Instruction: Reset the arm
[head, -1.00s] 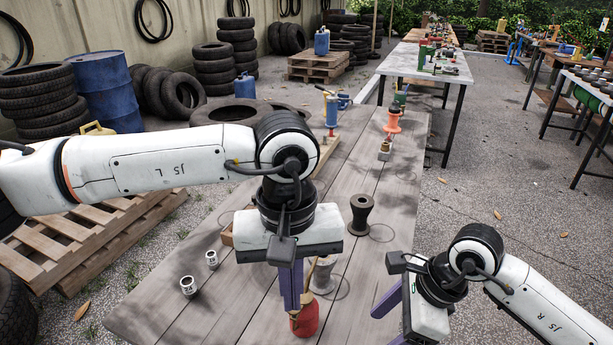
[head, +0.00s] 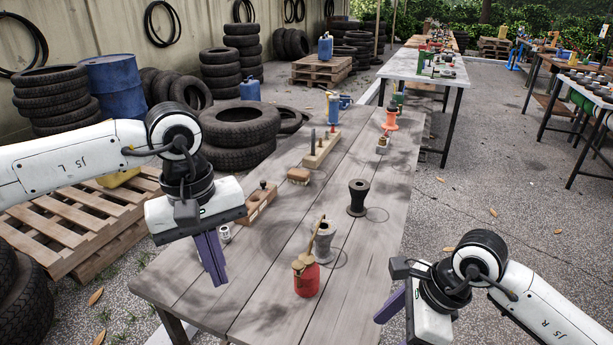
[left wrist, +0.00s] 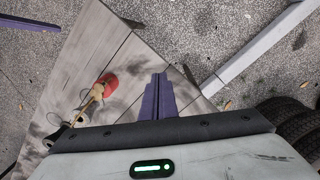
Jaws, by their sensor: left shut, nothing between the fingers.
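My left arm comes in from the left in the head view. Its gripper (head: 212,258) points down over the near left part of the wooden table (head: 250,310), its purple fingers shut and empty. The fingers also show together in the left wrist view (left wrist: 158,97). My right gripper (head: 392,304) is low at the right, beyond the table's right edge. Its purple fingers are partly cut off or hidden, so its opening is unclear. A red can (head: 307,281) with a tan top stands on the table, to the right of my left gripper and apart from it.
A grey spool-shaped piece (head: 324,240) and a dark one (head: 358,198) stand behind the can. A wooden block with posts (head: 322,150), a brush (head: 299,175) and an orange item (head: 390,121) lie farther back. Pallets (head: 70,235) and tires stand left. The table's near right is clear.

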